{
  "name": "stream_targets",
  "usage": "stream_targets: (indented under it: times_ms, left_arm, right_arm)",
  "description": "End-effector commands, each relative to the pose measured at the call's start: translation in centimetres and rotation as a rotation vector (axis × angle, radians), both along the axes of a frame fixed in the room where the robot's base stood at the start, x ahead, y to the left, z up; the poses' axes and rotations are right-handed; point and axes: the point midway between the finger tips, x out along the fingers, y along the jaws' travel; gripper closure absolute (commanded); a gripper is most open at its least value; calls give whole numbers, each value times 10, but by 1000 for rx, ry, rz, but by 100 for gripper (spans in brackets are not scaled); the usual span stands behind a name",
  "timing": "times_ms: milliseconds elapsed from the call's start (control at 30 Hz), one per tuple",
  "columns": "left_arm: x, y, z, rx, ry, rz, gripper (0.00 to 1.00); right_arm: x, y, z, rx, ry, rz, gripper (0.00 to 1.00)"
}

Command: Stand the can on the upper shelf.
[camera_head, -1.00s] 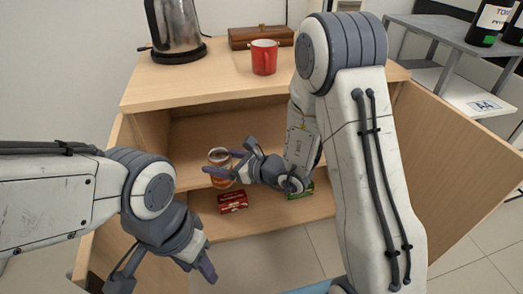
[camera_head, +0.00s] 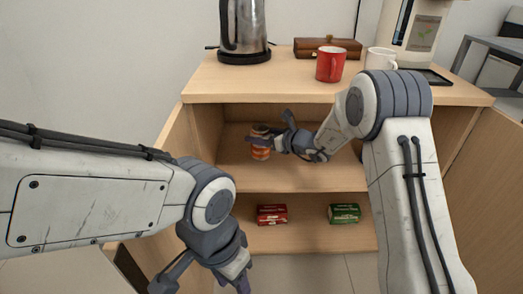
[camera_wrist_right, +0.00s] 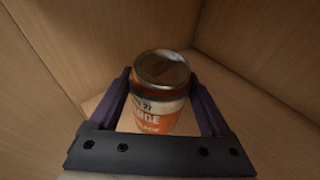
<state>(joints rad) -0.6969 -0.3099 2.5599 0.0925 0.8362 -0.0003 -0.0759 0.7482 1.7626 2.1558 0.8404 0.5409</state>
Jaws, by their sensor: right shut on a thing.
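The can (camera_head: 261,152), orange and white with a metal top, is inside the open cabinet at the level of the upper shelf (camera_head: 300,177), towards its left back part. It looks upright. In the right wrist view the can (camera_wrist_right: 160,108) stands between the two fingers of my right gripper (camera_wrist_right: 162,102), which is shut on it. My right gripper (camera_head: 266,141) reaches in from the right. I cannot tell if the can's base touches the shelf. My left gripper (camera_head: 205,284) is open and empty in front of the cabinet, low in the picture.
A red box (camera_head: 272,214) and a green box (camera_head: 344,213) lie on the lower shelf (camera_head: 307,237). A kettle (camera_head: 243,30), a red mug (camera_head: 330,64), a white mug (camera_head: 380,60) and a wooden case (camera_head: 327,47) stand on the cabinet top. The upper shelf's middle looks clear.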

Motion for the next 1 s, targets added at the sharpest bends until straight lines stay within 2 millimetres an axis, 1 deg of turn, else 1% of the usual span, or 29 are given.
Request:
stream_targets:
  times_ms: [33,100,133,167,200,367,433,600,667,733,1000]
  left_arm:
    - [0,0,-2,0,0,0,50]
    - [0,0,-3,0,0,0,50]
    - [0,0,-5,0,0,0,50]
    - [0,0,-10,0,0,0,50]
    - [0,0,-12,0,0,0,50]
    - [0,0,-15,0,0,0,50]
    - [0,0,-19,0,0,0,50]
    - [0,0,-36,0,0,0,50]
    - [0,0,-41,0,0,0,50]
    - [0,0,-45,0,0,0,50]
    - [0,0,-43,0,0,0,50]
  right_arm:
    - [12,0,0,2,-6,1,100]
    - [24,0,0,1,-4,0,100]
    - [27,0,-2,1,-4,0,100]
    - [25,0,-11,1,0,0,100]
    - [24,0,-16,2,0,1,100]
    - [24,0,-23,3,-1,1,100]
    - [24,0,-30,3,-1,1,100]
    - [23,0,-61,2,0,1,100]
    - [24,0,-70,3,-1,0,100]
    - [27,0,-71,2,-6,1,100]
    - [28,0,-69,2,-4,0,100]
